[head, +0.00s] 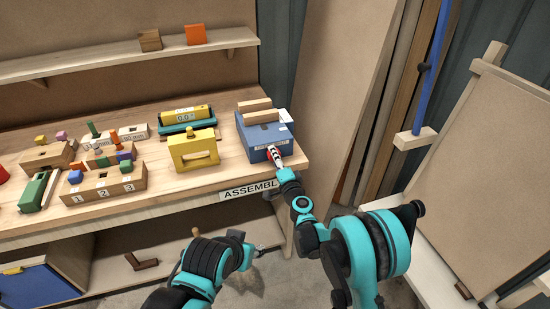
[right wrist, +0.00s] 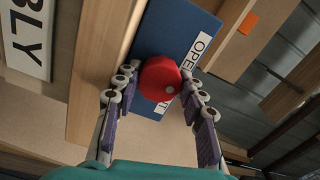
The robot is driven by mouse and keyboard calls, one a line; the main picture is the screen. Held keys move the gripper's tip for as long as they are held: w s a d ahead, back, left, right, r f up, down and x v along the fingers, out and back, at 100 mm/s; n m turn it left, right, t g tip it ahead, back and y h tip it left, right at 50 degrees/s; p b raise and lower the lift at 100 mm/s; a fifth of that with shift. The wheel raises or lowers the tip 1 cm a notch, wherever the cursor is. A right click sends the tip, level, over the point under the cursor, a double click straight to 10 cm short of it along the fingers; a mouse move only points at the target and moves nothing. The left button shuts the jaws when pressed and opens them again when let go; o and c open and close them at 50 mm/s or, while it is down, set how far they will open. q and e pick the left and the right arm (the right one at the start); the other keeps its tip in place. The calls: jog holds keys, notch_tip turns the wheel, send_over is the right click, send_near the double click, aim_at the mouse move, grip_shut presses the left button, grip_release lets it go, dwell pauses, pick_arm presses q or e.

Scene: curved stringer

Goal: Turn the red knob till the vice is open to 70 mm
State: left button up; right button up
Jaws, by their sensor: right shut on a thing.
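The vice (head: 252,135) is a blue block at the right end of the bench, with two pale wooden jaws (head: 260,117) on top and a narrow gap between them. Its opening in millimetres cannot be read. The red knob (right wrist: 160,78) is on the vice's front face; a white dot shows near its rim. My right gripper (right wrist: 155,85) is shut on the knob, a finger on each side; in the head view it covers most of the knob (head: 270,153). My left gripper (head: 266,249) is low, in front of the bench, away from the vice; its fingers are too small to judge.
An "OPEN" label (right wrist: 201,51) is beside the knob; another label is partly hidden. Left of the vice stand a yellow block (head: 193,157) with a slot and a yellow cylinder (head: 184,115) on a green tray. Wooden blocks with coloured pegs fill the left bench. Boards lean at the right.

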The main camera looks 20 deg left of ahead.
jog(key=n, duration=0.4)
jog(key=shift+f+n, duration=0.1)
jog(key=shift+n, duration=0.2)
jog(key=n, duration=0.4)
jog(key=shift+n, duration=0.4)
jog(key=o, duration=1.2)
jog(key=shift+c, duration=0.2)
jog(key=shift+d, duration=0.1)
jog(key=v, duration=1.2)
